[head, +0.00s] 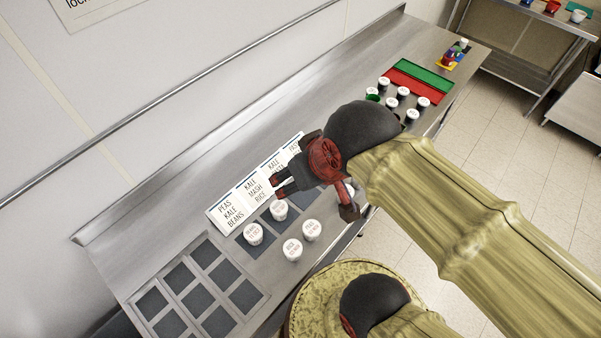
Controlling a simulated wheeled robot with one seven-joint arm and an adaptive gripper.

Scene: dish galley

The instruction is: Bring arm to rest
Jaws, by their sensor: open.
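My gripper (310,199) is black with a red hub and hangs over the middle of the steel counter (192,228). Its fingers are spread apart and hold nothing. My arm comes in from the lower right in a tan sleeve. Several white-lidded cups (253,233) stand on the counter, below and to the left of the gripper. The gripper hides part of the cards and mats behind it.
White cards (231,212) with food names lie along the counter. A grid of dark squares (181,277) lies at the left. Red (417,83) and green (424,75) mats and several more cups (403,92) are at the far right. A wall runs behind the counter.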

